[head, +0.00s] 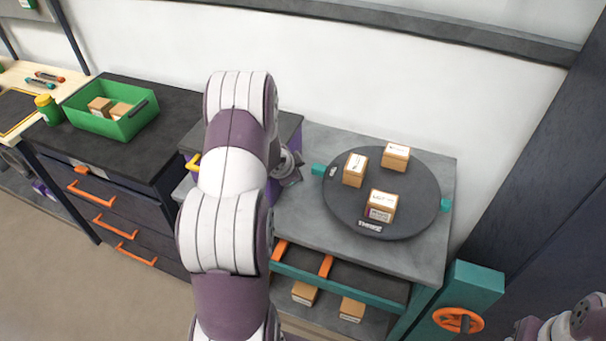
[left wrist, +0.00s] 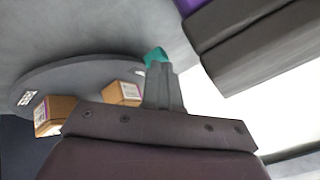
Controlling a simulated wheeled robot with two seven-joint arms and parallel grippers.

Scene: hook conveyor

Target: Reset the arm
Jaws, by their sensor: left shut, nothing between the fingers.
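My left arm rises through the middle of the head view. Its gripper (head: 291,170) shows partly behind the forearm, left of the round dark turntable (head: 340,212) and apart from it. In the left wrist view the fingers (left wrist: 163,87) are shut together with nothing between them. Part of the turntable (left wrist: 60,72) and two boxes, one of them a cardboard box (left wrist: 122,94), show beyond the gripper. The right gripper is not in view; only a piece of my right arm shows at the lower right corner of the head view.
Three cardboard boxes (head: 380,205) stand on the turntable, on a grey table (head: 290,222). Two boxes (head: 304,293) lie on a lower shelf. A green bin (head: 88,124) with boxes sits on the dark drawer cabinet (head: 168,105) at left. A teal post with an orange wheel (head: 458,320) stands at right.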

